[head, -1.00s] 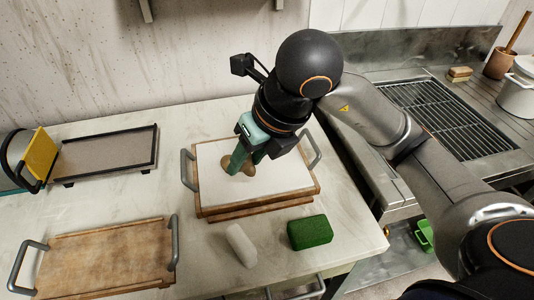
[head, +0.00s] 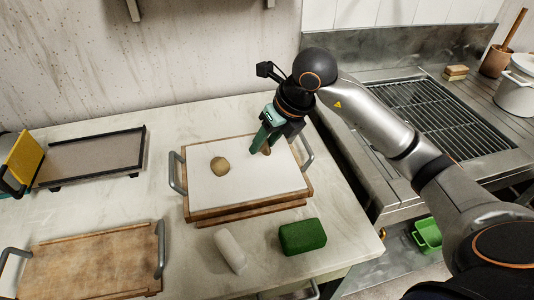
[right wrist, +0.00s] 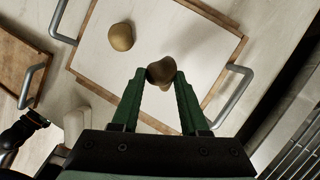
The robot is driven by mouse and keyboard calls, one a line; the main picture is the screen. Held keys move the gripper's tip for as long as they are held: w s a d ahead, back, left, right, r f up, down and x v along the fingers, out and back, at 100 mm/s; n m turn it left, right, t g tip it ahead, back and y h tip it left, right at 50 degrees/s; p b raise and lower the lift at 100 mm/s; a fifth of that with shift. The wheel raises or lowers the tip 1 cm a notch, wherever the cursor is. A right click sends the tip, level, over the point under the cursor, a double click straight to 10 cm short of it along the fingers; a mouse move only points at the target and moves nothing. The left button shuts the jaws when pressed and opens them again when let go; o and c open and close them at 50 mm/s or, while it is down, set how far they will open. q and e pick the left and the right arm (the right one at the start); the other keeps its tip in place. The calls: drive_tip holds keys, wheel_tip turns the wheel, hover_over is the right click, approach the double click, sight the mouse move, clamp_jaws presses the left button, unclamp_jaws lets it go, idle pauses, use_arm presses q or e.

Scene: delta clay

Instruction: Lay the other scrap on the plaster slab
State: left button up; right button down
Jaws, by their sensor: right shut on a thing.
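The plaster slab (head: 225,195) is a white sheet on a wooden board with grey handles, in the middle of the counter. One tan clay scrap (head: 220,166) lies on its left half; this scrap also shows at the upper left of the right wrist view (right wrist: 121,37). My right gripper (head: 262,150) is over the slab's right part, shut on a second, browner scrap (right wrist: 161,73). In the head view the fingers mostly hide that scrap, and I cannot tell whether it touches the slab. My left gripper is not in view.
A white roll (head: 230,251) and a green block (head: 302,237) lie in front of the slab. An empty wooden board (head: 90,262) is at front left, a black-rimmed tray (head: 95,155) behind it. A metal grate (head: 440,118) is at right. Bare counter lies between the boards.

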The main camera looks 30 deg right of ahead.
sight(262, 161)
drive_tip(key=shift+w+d+f, duration=0.35)
drive_tip(key=shift+f, duration=0.2)
drive_tip(key=f, duration=0.3)
drive_tip(key=shift+w+d+f, duration=0.2)
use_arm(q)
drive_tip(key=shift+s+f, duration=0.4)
use_arm(e)
drive_tip(key=shift+f, duration=0.2)
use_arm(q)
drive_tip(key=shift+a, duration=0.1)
use_arm(e)
drive_tip(key=shift+f+b, duration=0.15)
drive_tip(key=shift+b, duration=0.25)
drive_tip(key=shift+c, duration=2.1)
unclamp_jaws()
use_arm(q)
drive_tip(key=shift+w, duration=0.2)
